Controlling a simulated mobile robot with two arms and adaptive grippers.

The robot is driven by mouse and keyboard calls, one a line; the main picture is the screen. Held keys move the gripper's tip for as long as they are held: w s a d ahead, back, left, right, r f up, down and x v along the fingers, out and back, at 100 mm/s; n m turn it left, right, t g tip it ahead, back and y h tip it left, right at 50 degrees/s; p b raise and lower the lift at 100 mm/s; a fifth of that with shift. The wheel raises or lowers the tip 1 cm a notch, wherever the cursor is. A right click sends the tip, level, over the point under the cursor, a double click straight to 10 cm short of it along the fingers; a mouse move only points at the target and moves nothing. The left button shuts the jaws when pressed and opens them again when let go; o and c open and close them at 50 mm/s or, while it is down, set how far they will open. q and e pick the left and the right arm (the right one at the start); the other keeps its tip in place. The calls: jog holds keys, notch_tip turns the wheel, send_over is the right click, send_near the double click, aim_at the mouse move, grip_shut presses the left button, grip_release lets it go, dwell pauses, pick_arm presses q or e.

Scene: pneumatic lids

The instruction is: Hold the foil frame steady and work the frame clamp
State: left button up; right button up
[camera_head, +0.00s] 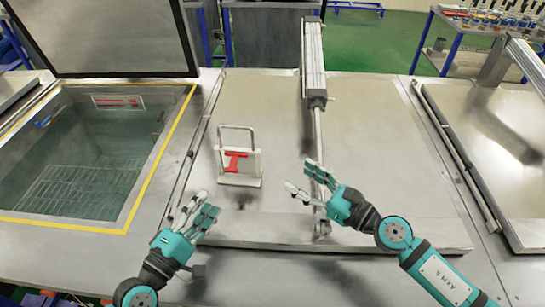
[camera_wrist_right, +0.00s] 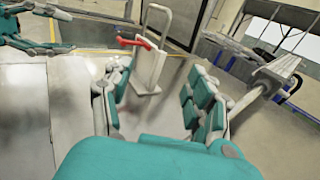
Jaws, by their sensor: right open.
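The foil frame (camera_head: 239,168) is a pale upright plate with a thin wire-like loop on top, standing on the metal lid. The red frame clamp (camera_head: 235,160) sits on its face. The frame (camera_wrist_right: 147,72) and red clamp (camera_wrist_right: 134,42) also show in the right wrist view, ahead of my right fingers. My right gripper (camera_head: 299,178) is open and empty, to the right of the frame and apart from it. My left gripper (camera_head: 196,206) is open and empty, in front and left of the frame, not touching it. It also shows in the right wrist view (camera_wrist_right: 66,30).
A pneumatic cylinder (camera_head: 314,65) with a rod runs along the lid, close to my right gripper. An open water-filled tank (camera_head: 85,160) with a yellow edge lies at left, its raised lid (camera_head: 110,35) behind. The lid's right part (camera_head: 385,160) is clear.

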aim_at(254, 149)
jog(key=x, duration=1.5)
jog(key=shift+d, duration=0.1)
